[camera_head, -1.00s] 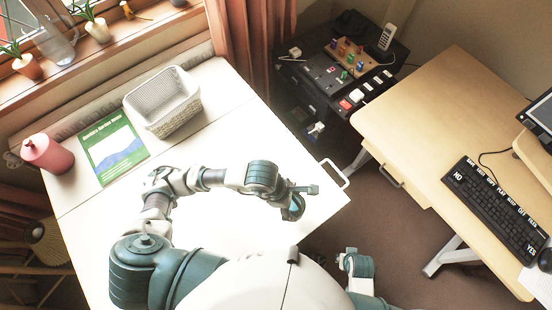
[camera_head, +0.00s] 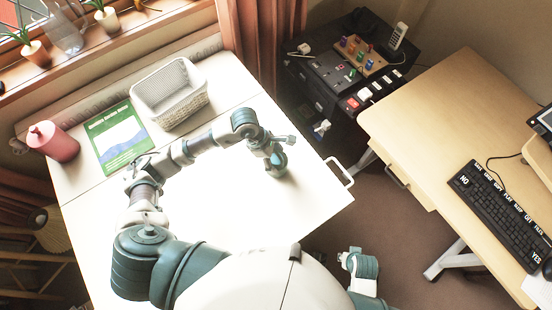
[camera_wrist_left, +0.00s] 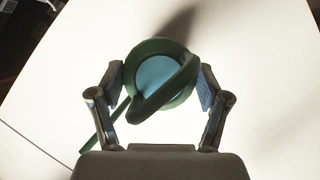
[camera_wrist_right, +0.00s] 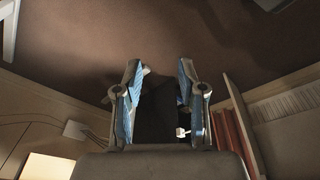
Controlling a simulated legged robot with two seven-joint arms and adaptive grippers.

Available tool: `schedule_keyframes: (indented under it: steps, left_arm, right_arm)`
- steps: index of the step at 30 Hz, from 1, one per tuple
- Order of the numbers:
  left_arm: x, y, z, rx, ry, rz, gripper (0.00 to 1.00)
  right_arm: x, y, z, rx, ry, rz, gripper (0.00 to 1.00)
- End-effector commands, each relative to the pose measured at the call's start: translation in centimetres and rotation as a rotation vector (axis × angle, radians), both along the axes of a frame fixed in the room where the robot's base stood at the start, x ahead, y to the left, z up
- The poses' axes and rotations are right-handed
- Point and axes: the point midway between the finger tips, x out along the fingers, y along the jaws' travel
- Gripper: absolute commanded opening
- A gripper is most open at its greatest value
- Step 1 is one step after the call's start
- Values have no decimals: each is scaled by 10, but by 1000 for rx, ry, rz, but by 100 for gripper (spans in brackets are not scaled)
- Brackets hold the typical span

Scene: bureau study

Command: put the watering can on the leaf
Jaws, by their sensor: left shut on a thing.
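The watering can (camera_wrist_left: 160,78) is dark green with a blue inside, and a band-like handle arches over its round opening. It sits between the fingers of my left gripper (camera_wrist_left: 160,88), which is shut on it. In the head view the can (camera_head: 277,164) is a small teal shape under my left gripper (camera_head: 274,153), over the white desk surface. I take the leaf (camera_head: 225,205) to be the near white panel, with a seam along its far side. I cannot tell whether the can touches it. My right gripper (camera_wrist_right: 160,85) is open and empty.
A white basket (camera_head: 170,95), a green book (camera_head: 118,138) and a pink canister (camera_head: 54,142) stand along the far left of the desk. A white handle (camera_head: 341,172) juts from its right edge. A wooden desk with a keyboard (camera_head: 497,210) is at the right.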

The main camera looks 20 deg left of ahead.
Motion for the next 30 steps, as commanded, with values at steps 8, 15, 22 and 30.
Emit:
schedule_keyframes:
  steps: [8,15,22,30]
  left_arm:
    - [1,0,-14,-2,-5,2,22]
    - [1,0,-16,-2,-4,2,22]
    - [1,0,-16,-1,-3,2,100]
    - [1,0,-15,-2,-4,2,100]
  right_arm:
    - [-2,0,15,3,-10,-2,40]
    - [-3,0,13,2,-4,-2,40]
    - [0,0,21,4,-21,0,40]
    - [0,-1,20,0,-19,2,40]
